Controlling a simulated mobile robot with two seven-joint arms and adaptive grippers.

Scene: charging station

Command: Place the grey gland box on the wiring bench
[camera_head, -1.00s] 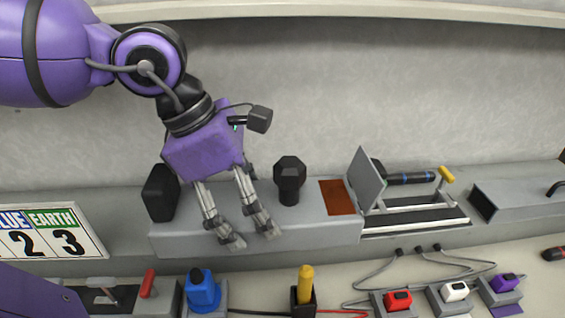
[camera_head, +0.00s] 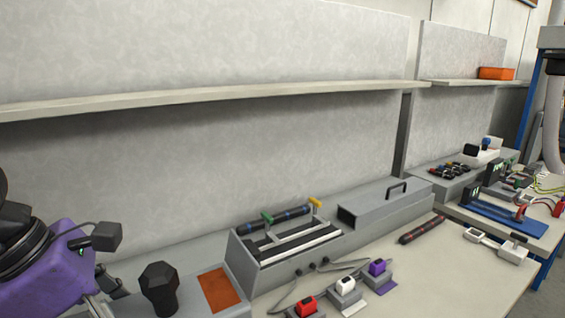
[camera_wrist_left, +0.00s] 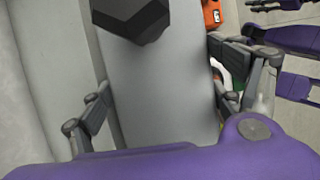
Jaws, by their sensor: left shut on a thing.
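My left gripper (camera_wrist_left: 165,105) shows in the wrist view with its fingers apart, one on each side of a grey body (camera_wrist_left: 165,90). I cannot tell whether this body is the grey gland box or part of the grey ledge. In the head view only the purple left wrist and part of the fingers show at the lower left, beside a black knob (camera_head: 158,287). That knob also shows at the top of the wrist view (camera_wrist_left: 130,14). No separate gland box is clear in the head view. A second bench with wires, possibly the wiring bench, stands at the right (camera_head: 543,245).
Red (camera_head: 307,306), white (camera_head: 345,285) and purple (camera_head: 377,267) plugs line the front. A shelf (camera_head: 210,101) runs above.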

